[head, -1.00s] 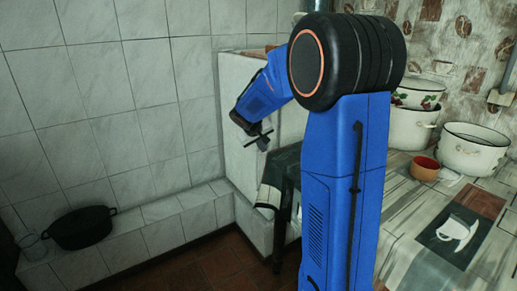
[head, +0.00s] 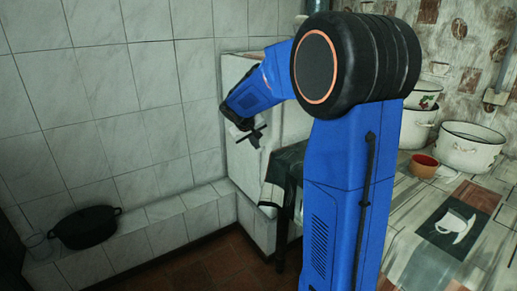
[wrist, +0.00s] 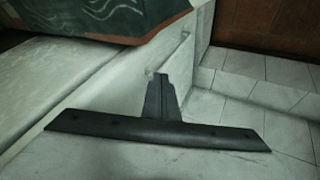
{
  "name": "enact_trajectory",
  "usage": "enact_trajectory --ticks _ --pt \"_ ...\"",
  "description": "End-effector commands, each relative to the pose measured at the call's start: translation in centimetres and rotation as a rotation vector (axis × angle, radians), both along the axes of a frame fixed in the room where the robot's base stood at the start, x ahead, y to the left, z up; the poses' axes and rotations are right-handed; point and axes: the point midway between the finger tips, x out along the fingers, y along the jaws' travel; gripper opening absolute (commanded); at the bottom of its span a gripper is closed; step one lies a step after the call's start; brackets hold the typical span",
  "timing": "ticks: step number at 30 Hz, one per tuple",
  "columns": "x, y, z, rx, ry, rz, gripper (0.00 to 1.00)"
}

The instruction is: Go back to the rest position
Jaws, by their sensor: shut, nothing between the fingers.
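My gripper (head: 254,136) hangs at the end of my blue arm, left of the arm's large black joint in the head view. It is in front of the white tiled block by the wall, in free air. In the wrist view my gripper (wrist: 160,85) shows as dark fingers closed together, with nothing between them. No object is held.
A black pot (head: 87,227) and a glass (head: 37,246) stand on the tiled ledge (head: 165,211) at left. White enamel pots (head: 467,147), a red-brown cup (head: 423,166) and a patterned tablecloth (head: 410,250) are at right. The corner of a cloth-covered table (head: 285,170) lies below the gripper.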

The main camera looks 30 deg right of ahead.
Motion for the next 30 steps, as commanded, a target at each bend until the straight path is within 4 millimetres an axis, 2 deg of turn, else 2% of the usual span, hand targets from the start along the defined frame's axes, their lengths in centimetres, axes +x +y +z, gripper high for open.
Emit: enact_trajectory --ticks 3,9,20,23,25,30 --pt "-0.8 1.1 1.8 0.001 -0.003 0.002 0.00" --pt "-1.7 2.1 3.6 0.001 -0.001 0.001 0.00" --pt "-2.3 2.6 4.2 0.004 0.000 0.002 0.00" --pt "-3.6 3.3 4.5 0.015 -0.001 0.005 0.00" --pt "-5.3 4.1 4.8 0.033 0.000 0.010 0.00" --pt "-10.9 6.8 5.2 0.091 0.005 0.030 0.00"
